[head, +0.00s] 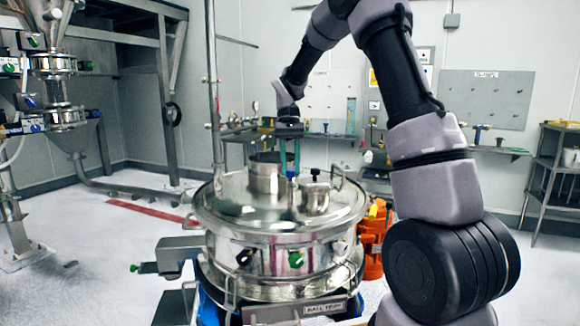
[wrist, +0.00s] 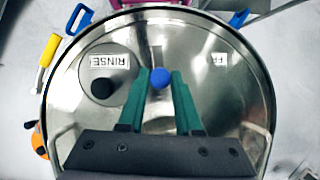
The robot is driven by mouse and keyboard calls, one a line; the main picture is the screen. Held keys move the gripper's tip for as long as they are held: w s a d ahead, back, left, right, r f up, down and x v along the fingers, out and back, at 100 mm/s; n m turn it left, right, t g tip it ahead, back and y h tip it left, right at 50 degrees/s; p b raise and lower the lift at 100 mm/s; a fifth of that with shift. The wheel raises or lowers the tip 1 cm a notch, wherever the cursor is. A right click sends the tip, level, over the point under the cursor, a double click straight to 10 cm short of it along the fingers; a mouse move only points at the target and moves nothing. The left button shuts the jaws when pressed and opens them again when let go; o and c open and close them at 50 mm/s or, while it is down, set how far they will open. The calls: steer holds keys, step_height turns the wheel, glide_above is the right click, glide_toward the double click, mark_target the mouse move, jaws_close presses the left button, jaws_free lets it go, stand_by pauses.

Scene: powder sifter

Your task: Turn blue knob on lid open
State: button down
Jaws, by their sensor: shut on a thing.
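The blue knob (wrist: 160,78) stands on the shiny round steel lid (wrist: 215,100) in the wrist view. My gripper (wrist: 159,80) has its two green fingers on either side of the knob and is shut on it. In the head view my gripper (head: 290,165) reaches down from above to the lid (head: 235,205), with the blue knob (head: 291,173) low between its fingers. The exact finger contact is too small to tell there.
A black knob (wrist: 102,88) sits left of the blue one, by a RINSE label (wrist: 110,61). A steel collar (head: 266,180) rises from the lid. An orange item (head: 374,240) stands right of the vessel. Wall benches are farther back.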

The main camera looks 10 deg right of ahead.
steer(key=shift+m+y, duration=0.3)
steer(key=shift+m, duration=0.3)
steer(key=c, duration=0.6)
jaws_free()
steer(key=v, duration=1)
steer(key=shift+r, duration=0.35)
steer(key=shift+w, duration=0.15)
